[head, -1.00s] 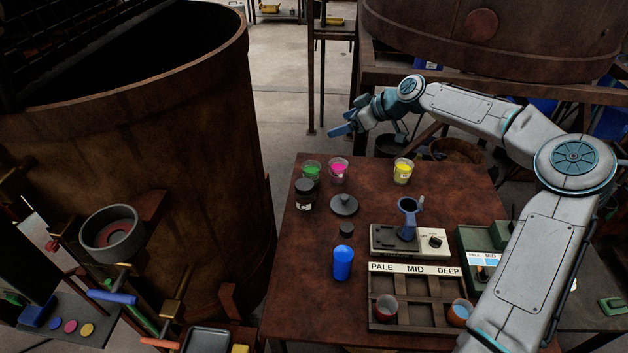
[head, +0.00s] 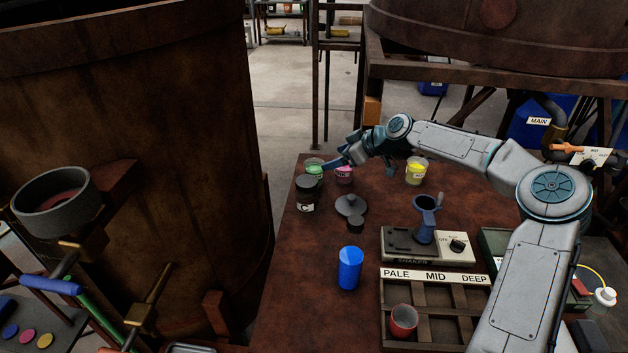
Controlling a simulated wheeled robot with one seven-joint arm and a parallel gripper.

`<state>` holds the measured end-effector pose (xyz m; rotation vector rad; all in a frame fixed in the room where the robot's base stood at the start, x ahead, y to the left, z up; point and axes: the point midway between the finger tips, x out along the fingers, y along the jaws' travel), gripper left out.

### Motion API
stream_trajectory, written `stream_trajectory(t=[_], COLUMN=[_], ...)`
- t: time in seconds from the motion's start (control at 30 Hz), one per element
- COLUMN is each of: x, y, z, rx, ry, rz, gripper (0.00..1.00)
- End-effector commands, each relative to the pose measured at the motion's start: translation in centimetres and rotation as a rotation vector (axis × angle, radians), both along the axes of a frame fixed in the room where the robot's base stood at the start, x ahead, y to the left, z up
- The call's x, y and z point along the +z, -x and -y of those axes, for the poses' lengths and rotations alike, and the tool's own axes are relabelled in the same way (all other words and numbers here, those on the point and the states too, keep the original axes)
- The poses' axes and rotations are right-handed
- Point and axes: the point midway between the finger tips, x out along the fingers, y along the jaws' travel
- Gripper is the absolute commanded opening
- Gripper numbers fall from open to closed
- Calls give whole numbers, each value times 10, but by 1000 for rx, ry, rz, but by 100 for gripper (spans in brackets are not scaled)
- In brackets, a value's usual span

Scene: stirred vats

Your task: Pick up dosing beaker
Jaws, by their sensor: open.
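No label in view names the dosing beaker, so I cannot tell for certain which vessel it is. A plain blue beaker (head: 350,268) stands upright on the brown table in the head view, left of the shade rack. Three clear cups stand at the table's far side, holding green (head: 314,168), pink (head: 344,176) and yellow (head: 416,171) contents. My gripper (head: 362,168) is open and empty near the far edge. Its blue fingers show over the cups, one partly covering the pink one. It is well beyond the blue beaker and touches nothing that I can make out.
The rack (head: 434,275) marked PALE, MID, DEEP holds a red cup (head: 403,320). A rusty vat (head: 130,150) borders the left; table (head: 300,270) left of the beaker is clear.

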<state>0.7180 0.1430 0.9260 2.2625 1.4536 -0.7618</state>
Motion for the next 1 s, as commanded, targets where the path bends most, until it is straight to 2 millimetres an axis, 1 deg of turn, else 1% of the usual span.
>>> stream_trajectory(t=[0.03, 0.1, 0.2, 0.47, 0.73, 0.83, 1.0], x=[-6, -13, -21, -31, -56, -60, -60], y=[-3, -7, -11, -15, -25, -27, -27], z=[-10, -18, -27, -39, -68, -71, -71], rx=[4, 2, 2, 4, 3, 2, 1], ry=[-1, -1, 0, 0, 0, 1, 2], rz=[-1, -2, 0, 0, -1, 0, 1], gripper=[79, 79, 79, 79, 79, 79, 79])
